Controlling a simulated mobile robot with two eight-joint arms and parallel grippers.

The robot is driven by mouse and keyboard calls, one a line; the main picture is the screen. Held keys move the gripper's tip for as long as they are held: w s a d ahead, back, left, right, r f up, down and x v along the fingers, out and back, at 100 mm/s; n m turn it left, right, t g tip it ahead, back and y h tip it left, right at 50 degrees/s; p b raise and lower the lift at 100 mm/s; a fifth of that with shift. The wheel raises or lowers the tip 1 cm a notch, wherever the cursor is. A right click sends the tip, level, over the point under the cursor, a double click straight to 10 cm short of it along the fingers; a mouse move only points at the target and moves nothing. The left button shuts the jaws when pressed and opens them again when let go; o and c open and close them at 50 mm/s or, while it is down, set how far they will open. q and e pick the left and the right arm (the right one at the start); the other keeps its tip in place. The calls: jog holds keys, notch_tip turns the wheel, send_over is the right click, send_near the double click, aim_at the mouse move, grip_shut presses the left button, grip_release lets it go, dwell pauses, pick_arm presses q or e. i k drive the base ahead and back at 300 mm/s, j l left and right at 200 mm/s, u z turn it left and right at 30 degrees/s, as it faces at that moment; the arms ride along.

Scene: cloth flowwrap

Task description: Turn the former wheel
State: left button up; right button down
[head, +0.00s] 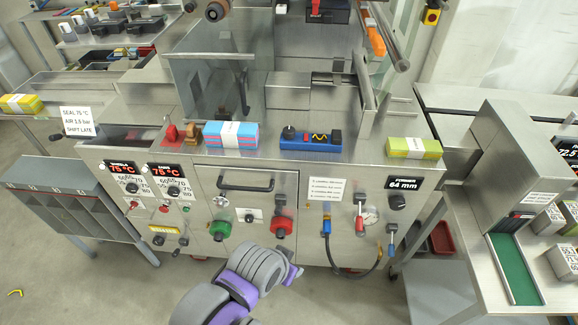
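The former panel is on the right of the machine's front, with a dark display (403,183) reading FORMER 64 mm. A round black knob, which looks like the former wheel (396,202), sits just below the display. A white note (326,190) left of it lists lines with mm values, too small to read surely. A grey and purple arm of mine, apparently the left, rises from the bottom edge and ends below the red button, well left of the wheel. I make out no gripper fingers on it. My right gripper does not show.
A red-handled lever (360,219) and a blue-handled tool (391,239) are left of and below the wheel. A green button (219,230) and a red button (281,227) stick out of the front. A yellow-green pack (414,148) lies on the ledge above.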

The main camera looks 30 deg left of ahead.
aim_at(395, 204)
jog(key=l+u, duration=0.25)
jog(key=u, duration=0.15)
jog(key=l+u, duration=0.25)
jog(key=u, duration=0.2)
